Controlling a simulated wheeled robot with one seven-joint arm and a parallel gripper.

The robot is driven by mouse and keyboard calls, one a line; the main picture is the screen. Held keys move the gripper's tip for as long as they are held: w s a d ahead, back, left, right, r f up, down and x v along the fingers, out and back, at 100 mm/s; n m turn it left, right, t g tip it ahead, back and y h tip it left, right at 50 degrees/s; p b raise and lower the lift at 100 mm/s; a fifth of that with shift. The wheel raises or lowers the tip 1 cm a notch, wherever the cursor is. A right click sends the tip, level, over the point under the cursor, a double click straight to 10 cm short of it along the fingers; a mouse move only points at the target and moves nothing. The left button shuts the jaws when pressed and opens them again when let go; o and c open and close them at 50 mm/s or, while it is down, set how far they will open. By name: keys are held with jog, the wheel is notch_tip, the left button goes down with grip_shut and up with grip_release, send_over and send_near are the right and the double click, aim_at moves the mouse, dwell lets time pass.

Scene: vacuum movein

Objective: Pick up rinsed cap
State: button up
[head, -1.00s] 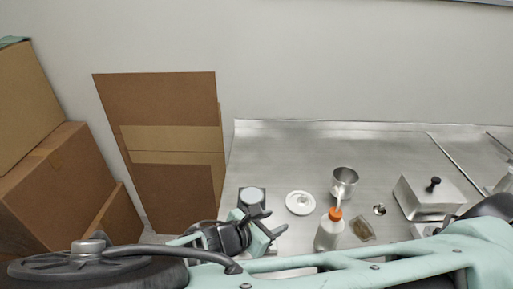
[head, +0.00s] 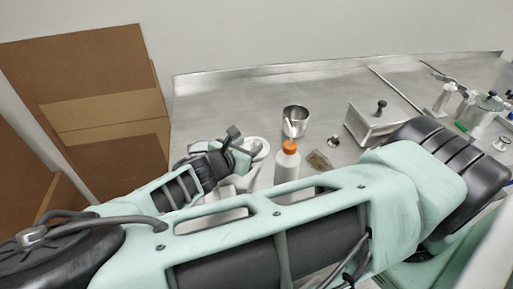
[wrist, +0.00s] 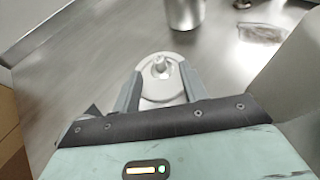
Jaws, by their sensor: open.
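The cap appears to be a round pale disc with a raised centre knob, lying on the metal counter. In the wrist view the cap (wrist: 160,70) lies at and between the far ends of my gripper's (wrist: 160,88) two fingers. Its near part also shows between them. In the head view the cap (head: 263,150) is partly hidden behind my gripper (head: 238,142). My gripper is open, with a finger on each side in the wrist view. I cannot tell how far above the cap the fingertips are.
A metal cup (head: 296,121), a white bottle with an orange top (head: 288,165), a brown packet (head: 319,160) and a small round metal piece (head: 334,141) stand to the right. A metal box with a black knob (head: 372,124) is beyond. Cardboard (head: 95,95) leans at left.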

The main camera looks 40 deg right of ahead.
aim_at(255, 142)
jog(key=b+x, duration=0.1)
jog(key=x, duration=0.1)
jog(key=b+x, duration=0.2)
jog(key=shift+a+f+b, duration=0.1)
jog(key=shift+f+b, duration=0.2)
jog(key=shift+w+d, duration=0.25)
jog(key=shift+d, duration=0.15)
grip_shut()
